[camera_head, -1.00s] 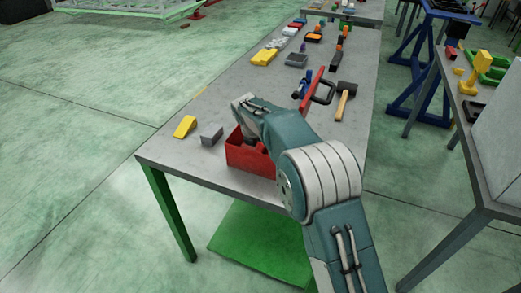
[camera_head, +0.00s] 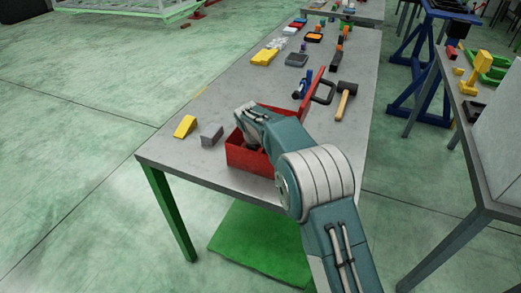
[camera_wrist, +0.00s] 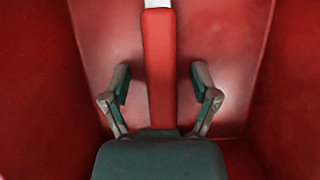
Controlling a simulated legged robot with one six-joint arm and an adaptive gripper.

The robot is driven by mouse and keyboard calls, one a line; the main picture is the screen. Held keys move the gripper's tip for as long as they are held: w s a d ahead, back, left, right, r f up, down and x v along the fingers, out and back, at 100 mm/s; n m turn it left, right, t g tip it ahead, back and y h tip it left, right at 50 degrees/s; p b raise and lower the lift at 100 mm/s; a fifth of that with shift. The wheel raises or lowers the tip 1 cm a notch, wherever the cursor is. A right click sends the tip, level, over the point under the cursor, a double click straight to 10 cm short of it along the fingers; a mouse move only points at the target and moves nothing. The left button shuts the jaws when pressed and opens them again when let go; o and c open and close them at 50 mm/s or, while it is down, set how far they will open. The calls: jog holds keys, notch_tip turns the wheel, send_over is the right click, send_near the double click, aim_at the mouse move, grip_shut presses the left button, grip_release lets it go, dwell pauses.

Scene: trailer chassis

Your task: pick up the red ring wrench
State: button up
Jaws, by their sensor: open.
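The red ring wrench (camera_wrist: 159,60) lies inside the red toolbox (camera_wrist: 225,45), its red shaft running up the wrist view to a pale metal part cut off at the top edge. Its ring end cannot be made out. My gripper (camera_wrist: 160,76) is open, with one finger on each side of the red shaft and gaps between. The shaft's lower end is hidden behind my gripper's body. In the head view the toolbox (camera_head: 243,157) stands near the table's front edge, and my arm reaches into it, hiding the wrench.
The toolbox walls stand close around my gripper. On the table (camera_head: 190,163), a yellow wedge (camera_head: 185,126) and a grey block (camera_head: 211,134) sit left of the box.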

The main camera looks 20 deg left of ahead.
grip_shut()
jog(key=shift+s, duration=0.1)
dwell(0.3)
